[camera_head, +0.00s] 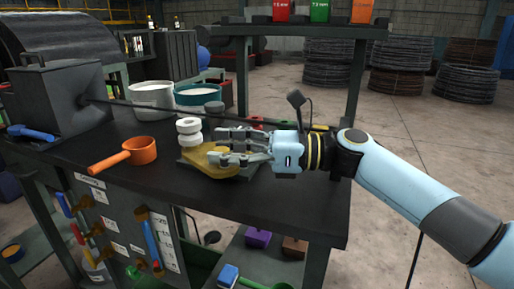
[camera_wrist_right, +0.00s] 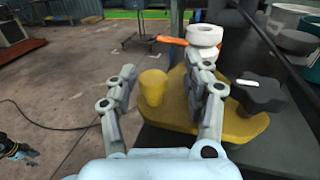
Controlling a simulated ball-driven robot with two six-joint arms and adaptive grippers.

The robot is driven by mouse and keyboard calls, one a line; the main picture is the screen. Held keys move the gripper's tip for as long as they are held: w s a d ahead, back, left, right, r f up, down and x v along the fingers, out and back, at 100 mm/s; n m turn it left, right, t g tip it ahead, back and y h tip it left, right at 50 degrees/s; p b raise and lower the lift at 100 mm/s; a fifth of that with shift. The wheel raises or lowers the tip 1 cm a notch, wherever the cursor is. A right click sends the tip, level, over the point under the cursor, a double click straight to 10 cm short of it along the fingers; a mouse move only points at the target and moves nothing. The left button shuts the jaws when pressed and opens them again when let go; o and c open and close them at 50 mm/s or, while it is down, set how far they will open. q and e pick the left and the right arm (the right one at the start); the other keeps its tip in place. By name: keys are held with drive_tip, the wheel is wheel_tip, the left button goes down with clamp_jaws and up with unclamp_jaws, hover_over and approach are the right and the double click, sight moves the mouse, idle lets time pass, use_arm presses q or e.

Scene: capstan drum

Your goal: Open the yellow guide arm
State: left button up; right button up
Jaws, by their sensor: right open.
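The yellow guide arm (camera_head: 222,172) lies flat on a grey base on the dark bench, beside a stack of white rollers (camera_head: 188,137). In the right wrist view the guide arm (camera_wrist_right: 245,126) shows a rounded yellow knob (camera_wrist_right: 153,87) standing up at its left end. My right gripper (camera_head: 213,148) reaches in from the right, low over the guide arm. In the wrist view my right gripper (camera_wrist_right: 162,70) is open, with one finger on each side of the knob. I cannot tell whether either finger touches it. My left gripper is not in view.
An orange ladle (camera_head: 138,150) lies left of the rollers. A white pot (camera_head: 152,97) and a teal bowl (camera_head: 198,94) stand behind. A dark rod (camera_head: 140,104) runs from the grey box (camera_head: 60,98) across the bench. The bench's front right (camera_head: 300,205) is clear.

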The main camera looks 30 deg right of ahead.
drive_tip(key=v, duration=0.9)
drive_tip(key=shift+s+d, duration=0.1)
drive_tip(key=shift+d, duration=0.05)
drive_tip(key=shift+s, duration=0.1)
